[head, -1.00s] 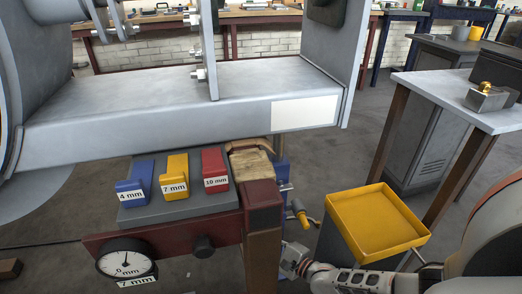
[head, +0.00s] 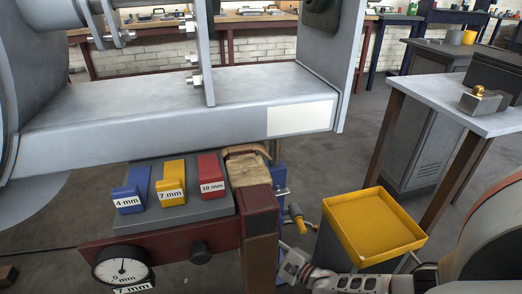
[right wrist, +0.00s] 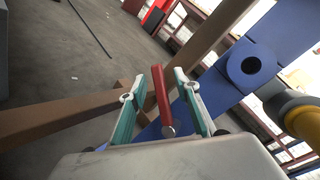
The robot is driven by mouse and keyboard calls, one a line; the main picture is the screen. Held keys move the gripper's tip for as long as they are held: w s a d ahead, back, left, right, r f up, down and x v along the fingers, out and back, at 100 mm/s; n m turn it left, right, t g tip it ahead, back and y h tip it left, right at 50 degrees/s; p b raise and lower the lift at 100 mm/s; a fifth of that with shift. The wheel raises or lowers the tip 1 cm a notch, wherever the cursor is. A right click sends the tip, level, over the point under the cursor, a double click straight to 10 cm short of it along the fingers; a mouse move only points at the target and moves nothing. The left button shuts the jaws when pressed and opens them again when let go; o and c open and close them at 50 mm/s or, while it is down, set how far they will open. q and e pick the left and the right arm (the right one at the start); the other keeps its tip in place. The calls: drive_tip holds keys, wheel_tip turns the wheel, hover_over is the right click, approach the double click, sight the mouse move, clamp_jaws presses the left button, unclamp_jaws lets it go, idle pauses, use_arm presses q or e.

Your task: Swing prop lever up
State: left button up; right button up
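A red lever bar (right wrist: 161,100) with a round metal end shows in the right wrist view. It stands between the two teal fingers of my right gripper (right wrist: 158,88), which are spread with gaps visible on both sides of the bar. In the head view my right gripper (head: 291,266) is low, beside the bench leg and below a yellow-handled part (head: 297,217); the red lever cannot be made out there. A blue post (right wrist: 222,83) with a round collar is behind the lever. My left gripper is not in view.
A yellow tray (head: 372,225) stands right of the right gripper. Blue, yellow and red blocks marked 4, 7 and 10 mm lie on a grey plate (head: 185,215). A dial gauge (head: 121,270) hangs below. A large grey metal frame (head: 180,110) spans above.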

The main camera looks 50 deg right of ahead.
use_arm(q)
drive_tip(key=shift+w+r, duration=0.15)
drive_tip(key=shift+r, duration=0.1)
use_arm(e)
drive_tip(key=shift+s, duration=0.75)
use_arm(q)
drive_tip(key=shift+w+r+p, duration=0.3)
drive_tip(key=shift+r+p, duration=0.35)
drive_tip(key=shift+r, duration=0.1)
use_arm(e)
drive_tip(key=s, duration=0.6)
drive_tip(key=shift+d+r, duration=0.15)
drive_tip(key=shift+r, duration=0.05)
